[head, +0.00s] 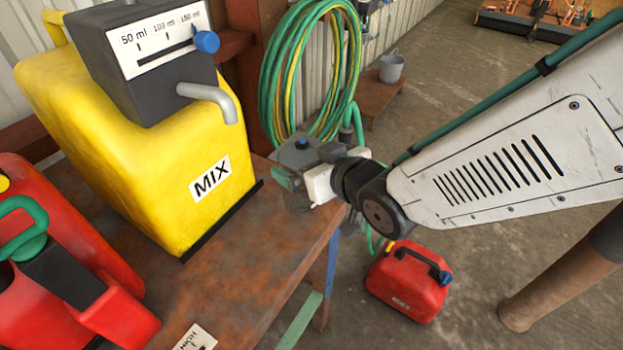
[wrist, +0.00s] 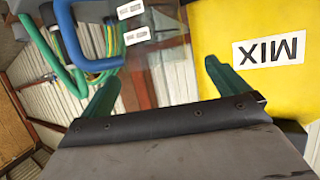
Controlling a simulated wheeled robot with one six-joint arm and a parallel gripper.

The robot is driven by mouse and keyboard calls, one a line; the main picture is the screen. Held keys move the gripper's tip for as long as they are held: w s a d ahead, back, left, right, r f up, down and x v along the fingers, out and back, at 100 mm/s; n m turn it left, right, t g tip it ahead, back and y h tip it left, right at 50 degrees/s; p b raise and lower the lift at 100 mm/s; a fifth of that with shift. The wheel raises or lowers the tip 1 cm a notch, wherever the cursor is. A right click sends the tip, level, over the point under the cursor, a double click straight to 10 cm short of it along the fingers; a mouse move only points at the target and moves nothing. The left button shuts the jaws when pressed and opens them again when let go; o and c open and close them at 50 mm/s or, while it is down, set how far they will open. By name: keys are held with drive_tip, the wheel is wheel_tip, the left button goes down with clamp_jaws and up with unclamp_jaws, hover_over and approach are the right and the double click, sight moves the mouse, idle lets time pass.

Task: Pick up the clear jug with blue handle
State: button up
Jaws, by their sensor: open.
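The clear jug (wrist: 138,36) shows in the wrist view beyond my fingers, see-through, with white labels. Its blue handle (wrist: 72,42) is at the upper left of that view. My gripper (wrist: 161,70) is open, with one green finger at the left and one at the right. The jug appears apart from the fingers, though its clear edges are hard to make out. In the head view my gripper (head: 300,182) is over the bench's right edge, and I cannot make out the jug there.
A yellow MIX container (head: 150,165) with a grey dispenser (head: 140,70) stands on the rusty bench (head: 255,245), close to my gripper's left. Red cans (head: 55,235) stand at the bench's left. A green and yellow hose coil (head: 275,80) hangs behind. A red can (head: 405,285) is on the floor.

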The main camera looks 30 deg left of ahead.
sight(289, 153)
drive_tip(key=x, duration=0.5)
drive_tip(key=shift+w+a+f, duration=0.1)
drive_tip(key=shift+w+f, duration=0.25)
drive_tip(key=shift+f, duration=0.2)
drive_tip(key=c, duration=1.4)
drive_tip(key=shift+r, duration=0.15)
